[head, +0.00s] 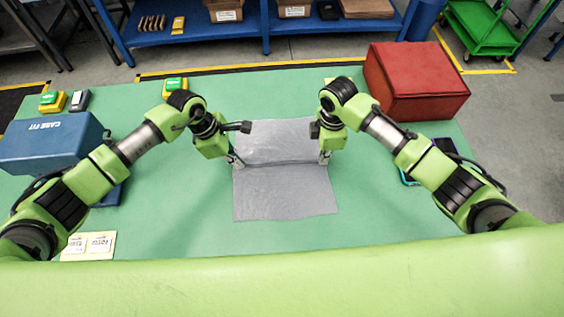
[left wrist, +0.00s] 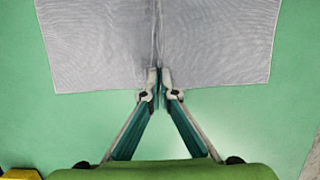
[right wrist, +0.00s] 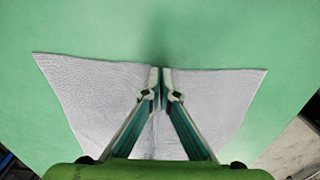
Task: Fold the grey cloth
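The grey cloth (head: 284,193) lies on the green table with a ridge or crease running across its middle from side to side. My left gripper (head: 236,163) is at the left edge of the cloth, at the crease. In the left wrist view its fingertips (left wrist: 159,78) are together, pinching the cloth edge where the crease ends. My right gripper (head: 324,159) is at the right edge, at the other end of the crease. In the right wrist view its fingertips (right wrist: 161,78) are together on the cloth edge, with cloth spreading to both sides.
A blue case (head: 50,143) stands at the left of the table (head: 190,225) and a red box (head: 415,82) at the back right. Yellow-green items (head: 53,101) sit at the back left, a pale card (head: 88,245) at the front left. The table around the cloth is clear.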

